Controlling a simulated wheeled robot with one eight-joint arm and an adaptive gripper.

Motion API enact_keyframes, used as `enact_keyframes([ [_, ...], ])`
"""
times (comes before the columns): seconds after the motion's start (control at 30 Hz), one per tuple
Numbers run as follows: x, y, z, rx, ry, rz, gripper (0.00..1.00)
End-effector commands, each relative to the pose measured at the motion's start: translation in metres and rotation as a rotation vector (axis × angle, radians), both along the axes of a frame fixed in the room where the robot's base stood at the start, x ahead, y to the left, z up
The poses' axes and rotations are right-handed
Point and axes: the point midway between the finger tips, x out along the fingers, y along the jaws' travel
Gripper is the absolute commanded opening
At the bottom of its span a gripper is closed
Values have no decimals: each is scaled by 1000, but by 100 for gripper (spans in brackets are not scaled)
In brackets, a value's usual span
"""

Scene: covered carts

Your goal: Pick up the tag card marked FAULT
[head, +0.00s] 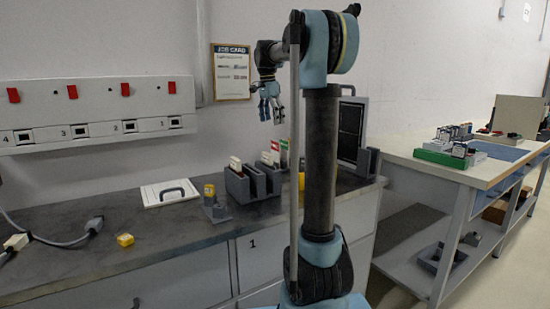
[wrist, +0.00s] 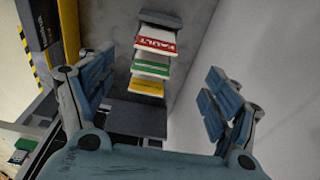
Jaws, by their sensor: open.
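The tag card marked FAULT (wrist: 155,40) has a red band with white letters and a white lower edge. In the wrist view it is the uppermost of a row of cards, above a green-banded card (wrist: 151,68) and a yellow-banded card (wrist: 148,87). In the head view the cards stand in a dark grey slotted rack (head: 240,188); a red-topped card (head: 275,146) shows there, its lettering too small to read. My gripper (wrist: 158,66) is open and empty, with the card row between its fingers in view. In the head view my gripper (head: 270,108) hangs above the rack, apart from the cards.
A dark panel (head: 350,128) stands right of the rack, partly behind my arm. A wall strip with red tabs (head: 95,112) is at left. A second bench (head: 400,158) stands right.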

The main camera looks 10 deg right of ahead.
Motion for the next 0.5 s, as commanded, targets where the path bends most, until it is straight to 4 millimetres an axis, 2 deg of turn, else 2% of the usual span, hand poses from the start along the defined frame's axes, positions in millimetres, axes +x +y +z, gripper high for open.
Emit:
enact_keyframes([
  [0.3,2,-12,-55,0,0,-7,82],
  [0.5,3,-14,-76,0,0,-7,82],
])
